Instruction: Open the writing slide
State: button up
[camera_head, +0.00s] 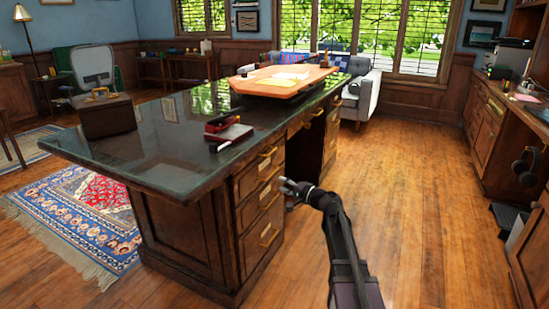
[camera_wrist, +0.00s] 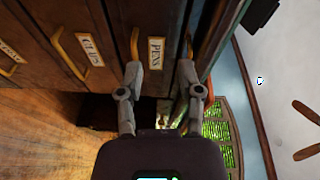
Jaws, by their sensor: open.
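The dark wooden desk (camera_head: 180,240) has a column of drawer fronts with brass pulls facing my arm. In the wrist view the fronts appear turned sideways, including a drawer labelled PENS (camera_wrist: 155,25) and one labelled CLIPS (camera_wrist: 92,48). Beyond PENS, toward the desktop edge, is a narrow front with its own brass pull (camera_wrist: 189,44); it looks like the writing slide and appears shut. My gripper (camera_wrist: 160,76) is open and empty. One finger overlaps the PENS pull (camera_wrist: 134,42) in view, the other the narrow front's pull; contact cannot be told. My gripper also shows beside the drawers in the head view (camera_head: 286,184).
The glossy desktop (camera_head: 150,150) carries a wooden box (camera_head: 107,117), a red item on a dark pad (camera_head: 228,132) and an orange-brown board with papers (camera_head: 285,80). Wooden floor (camera_head: 420,190) is free on the right, up to a cabinet (camera_head: 488,130).

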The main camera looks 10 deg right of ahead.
jog(key=w+d+r+m+t+h, duration=0.1)
jog(key=w+d+r+m+t, duration=0.1)
jog(key=w+d+m+t, duration=0.2)
jog(key=shift+d+r+b, duration=0.4)
jog(key=shift+d, duration=0.55)
jog(key=shift+w+a, duration=0.1)
jog(key=shift+w, duration=0.05)
jog(key=p+x, duration=0.2)
jog(key=x, duration=1.1)
jog(key=shift+w, duration=0.25)
jog(key=shift+a+f, duration=0.1)
jog(key=shift+f, duration=0.05)
grip_shut()
jog(key=shift+s, duration=0.1)
